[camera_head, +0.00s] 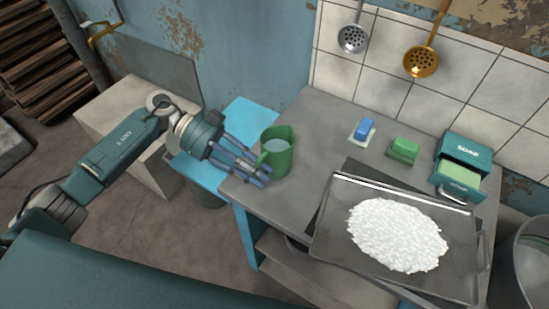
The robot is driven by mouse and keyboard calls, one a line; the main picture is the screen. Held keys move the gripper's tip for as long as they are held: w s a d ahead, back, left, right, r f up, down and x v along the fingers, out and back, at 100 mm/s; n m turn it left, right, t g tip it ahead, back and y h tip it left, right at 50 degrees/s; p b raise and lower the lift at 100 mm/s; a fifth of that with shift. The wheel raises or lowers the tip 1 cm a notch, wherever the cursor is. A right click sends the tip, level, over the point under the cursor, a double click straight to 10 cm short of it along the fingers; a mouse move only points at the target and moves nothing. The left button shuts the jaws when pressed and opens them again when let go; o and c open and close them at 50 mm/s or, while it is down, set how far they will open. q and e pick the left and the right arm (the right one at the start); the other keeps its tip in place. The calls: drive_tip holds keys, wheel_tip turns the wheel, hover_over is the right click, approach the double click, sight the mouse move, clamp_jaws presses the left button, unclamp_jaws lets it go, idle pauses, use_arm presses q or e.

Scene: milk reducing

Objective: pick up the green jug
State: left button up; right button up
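The green jug (283,161) stands upright near the left end of the grey worktop (318,118). Its open top shows a pale inside, and its handle side faces my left gripper. My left gripper (262,176) reaches in from the left with its dark fingers low beside the jug, at the handle. The fingers overlap the jug's lower left edge in the picture. Whether they touch or close around the handle cannot be told. My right gripper is not in view.
A metal tray (330,228) with a white heap (397,235) lies right of the jug. A blue soap bar (365,127), a green block (403,150) and a soap box (465,148) stand behind it. Two skimmers (353,38) (421,61) hang on the tiles. A metal pot (530,262) is at far right.

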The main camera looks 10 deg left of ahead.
use_arm(q)
drive_tip(key=shift+a, duration=0.1)
clamp_jaws()
drive_tip(key=shift+r, duration=0.1)
